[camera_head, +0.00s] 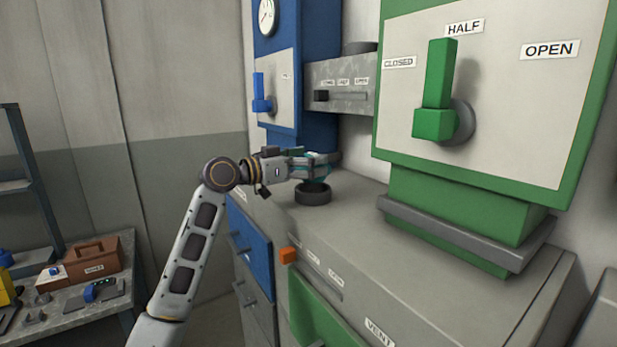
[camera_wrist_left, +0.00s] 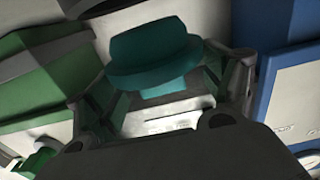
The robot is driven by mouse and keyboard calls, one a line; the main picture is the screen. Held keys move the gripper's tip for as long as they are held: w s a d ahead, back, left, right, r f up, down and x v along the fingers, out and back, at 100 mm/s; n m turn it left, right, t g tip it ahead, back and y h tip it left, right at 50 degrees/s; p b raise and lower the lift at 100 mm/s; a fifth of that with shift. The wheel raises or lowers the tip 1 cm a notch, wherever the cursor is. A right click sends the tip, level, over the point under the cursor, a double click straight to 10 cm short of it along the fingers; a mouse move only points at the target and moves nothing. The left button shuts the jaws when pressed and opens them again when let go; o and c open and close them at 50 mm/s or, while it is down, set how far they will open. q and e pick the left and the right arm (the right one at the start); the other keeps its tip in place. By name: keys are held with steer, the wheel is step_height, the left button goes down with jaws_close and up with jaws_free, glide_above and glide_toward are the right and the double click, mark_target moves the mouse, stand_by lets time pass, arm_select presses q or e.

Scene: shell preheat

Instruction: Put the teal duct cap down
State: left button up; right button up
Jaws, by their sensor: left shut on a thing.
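The teal duct cap (camera_wrist_left: 150,48) sits between the fingers of my left gripper (camera_wrist_left: 165,88) in the left wrist view, with its wide flange and stub showing. In the head view my left gripper (camera_head: 322,164) is shut on the cap, of which only small teal parts show between the fingers. It is over a dark round collar (camera_head: 312,196) on the grey cabinet top (camera_head: 352,205). I cannot tell whether the cap touches the collar. My right gripper is not in view.
A green-framed panel (camera_head: 573,130) with a green lever (camera_head: 438,85) at HALF stands at the right. A blue unit (camera_head: 315,60) and a grey slider box (camera_head: 340,85) are behind the gripper. A bench (camera_head: 60,315) with a brown toolbox (camera_head: 92,258) is at lower left. The cabinet top beside the collar is clear.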

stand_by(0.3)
arm_select(q)
steer(key=shift+f+p, duration=0.3)
steer(key=shift+f, duration=1.7)
steer(key=shift+f, duration=0.25)
steer(key=o, duration=1.1)
